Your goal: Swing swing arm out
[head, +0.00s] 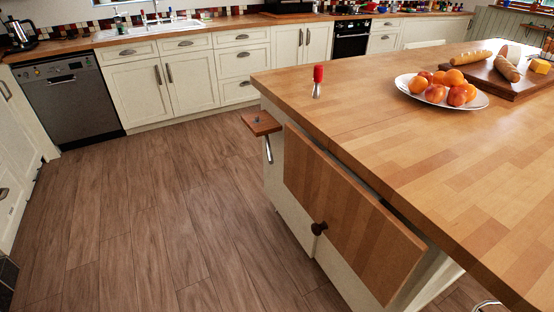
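A small wooden piece (262,123) juts out from the near left side of the island, just below the countertop. A short metal rod (268,150) hangs down beneath it. This looks like the swing arm, but I cannot tell for sure. How the small piece is joined to the island is hidden. My gripper is not in view.
The island countertop (390,160) carries a red-topped metal item (318,80), a plate of fruit (440,90) and a board with bread (505,78). The wooden floor (150,220) left of the island is clear. White cabinets (160,85) and a dishwasher (70,100) line the back.

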